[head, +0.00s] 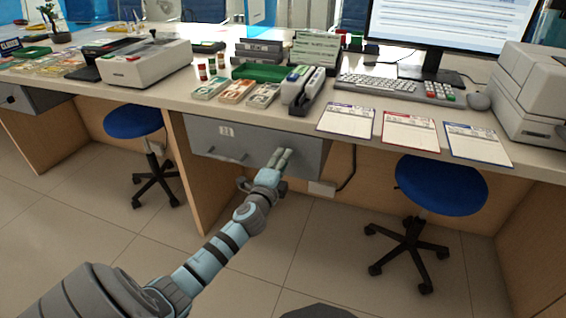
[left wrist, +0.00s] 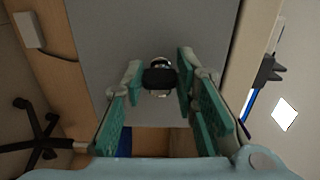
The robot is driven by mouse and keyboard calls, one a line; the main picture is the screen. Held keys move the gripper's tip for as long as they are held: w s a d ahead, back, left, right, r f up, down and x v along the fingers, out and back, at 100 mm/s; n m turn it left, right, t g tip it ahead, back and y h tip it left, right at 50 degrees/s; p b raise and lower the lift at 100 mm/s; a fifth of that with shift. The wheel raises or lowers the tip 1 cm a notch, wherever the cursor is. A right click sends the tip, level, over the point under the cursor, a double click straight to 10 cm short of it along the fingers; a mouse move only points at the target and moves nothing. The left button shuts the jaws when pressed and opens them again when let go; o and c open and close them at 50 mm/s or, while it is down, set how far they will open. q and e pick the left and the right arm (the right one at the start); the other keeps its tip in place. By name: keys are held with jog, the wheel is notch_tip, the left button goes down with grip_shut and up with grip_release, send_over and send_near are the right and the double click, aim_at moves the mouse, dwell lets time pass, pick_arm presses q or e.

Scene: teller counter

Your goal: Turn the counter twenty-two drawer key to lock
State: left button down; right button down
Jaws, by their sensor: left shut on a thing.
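The grey counter twenty-two drawer (head: 213,140) is under the counter, with a small white label (head: 227,131) and a bar handle below it. It looks closed. My left gripper (head: 281,158) reaches the right part of the drawer front. In the left wrist view, my left gripper (left wrist: 159,88) is shut on the drawer key (left wrist: 159,78), a dark key head between its two green-padded fingers. A silvery ring of the lock (left wrist: 160,63) shows behind the key against the grey front. In the head view the fingers hide the key. My right gripper is not in view.
The counter top (head: 310,117) overhangs the drawer. It carries banknote bundles (head: 237,91), a keyboard (head: 395,88), a monitor (head: 450,30) and printed forms (head: 410,132). Blue stools (head: 440,186) and (head: 133,121) stand on either side below. The floor between them is clear.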

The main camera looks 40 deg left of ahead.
pick_arm(q)
jog(key=c, duration=1.3)
grip_release()
jog(key=v, duration=1.2)
